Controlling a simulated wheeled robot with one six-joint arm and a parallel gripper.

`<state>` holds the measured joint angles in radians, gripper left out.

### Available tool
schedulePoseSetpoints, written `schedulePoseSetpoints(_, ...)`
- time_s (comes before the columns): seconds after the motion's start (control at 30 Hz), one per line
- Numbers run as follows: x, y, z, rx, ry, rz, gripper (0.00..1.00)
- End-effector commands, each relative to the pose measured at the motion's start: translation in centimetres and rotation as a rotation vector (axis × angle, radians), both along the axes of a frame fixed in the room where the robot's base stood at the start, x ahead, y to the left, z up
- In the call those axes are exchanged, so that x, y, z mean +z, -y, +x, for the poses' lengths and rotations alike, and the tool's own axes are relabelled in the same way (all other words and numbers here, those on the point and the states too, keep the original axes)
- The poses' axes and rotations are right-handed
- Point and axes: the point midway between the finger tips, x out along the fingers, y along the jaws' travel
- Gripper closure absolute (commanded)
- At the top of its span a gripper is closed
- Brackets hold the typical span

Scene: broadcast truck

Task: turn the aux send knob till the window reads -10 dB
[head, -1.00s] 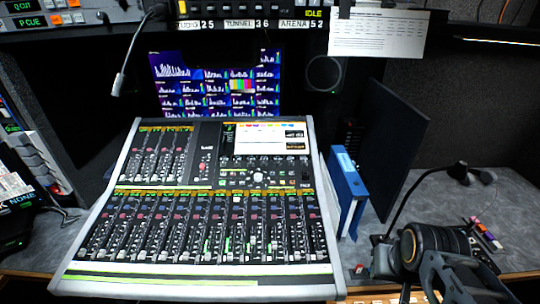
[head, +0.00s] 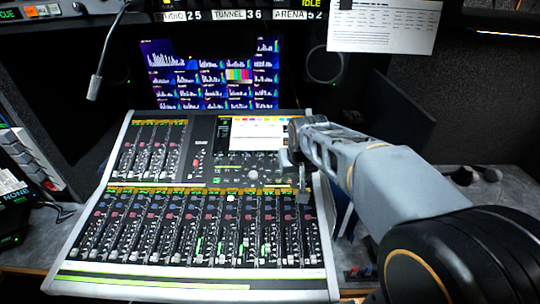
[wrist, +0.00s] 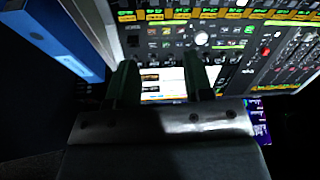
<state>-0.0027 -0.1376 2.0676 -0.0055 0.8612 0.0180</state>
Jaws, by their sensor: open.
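The mixing console (head: 122,262) fills the middle of the head view, with rows of small knobs and faders. A larger pale round knob (head: 253,174) is below its bright screen (head: 255,132); a pale knob also shows in the wrist view (wrist: 201,38), beyond my fingers. I cannot tell which knob is the aux send. Small display windows (wrist: 150,77) show between my fingers in the wrist view; their readings are too small to read. My gripper (wrist: 161,66) is open and empty, above the console's right side. In the head view my arm hides the screen's right part.
A blue binder (wrist: 50,32) stands beside the console, mostly hidden by my arm in the head view. A gooseneck microphone (head: 96,85) hangs at upper left. A monitor (head: 215,75) stands behind the console. A paper sheet (head: 384,25) hangs at upper right.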

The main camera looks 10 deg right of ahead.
Motion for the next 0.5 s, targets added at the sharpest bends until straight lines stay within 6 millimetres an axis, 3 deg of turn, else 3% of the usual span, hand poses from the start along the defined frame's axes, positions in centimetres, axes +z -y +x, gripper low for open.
schedulePoseSetpoints(0.03, 0.5, -0.1, 2.5, 0.001, -0.003, 0.0, 0.53)
schedulePoseSetpoints(0.2, 0.4, -0.3, 10.0, -0.002, 0.014, 0.0, 0.53)
schedulePoseSetpoints(0.4, -1.2, -0.3, 16.3, -0.009, 0.029, -0.001, 0.53)
schedulePoseSetpoints(0.5, -2.0, -0.2, 18.3, -0.012, 0.034, -0.001, 0.53)
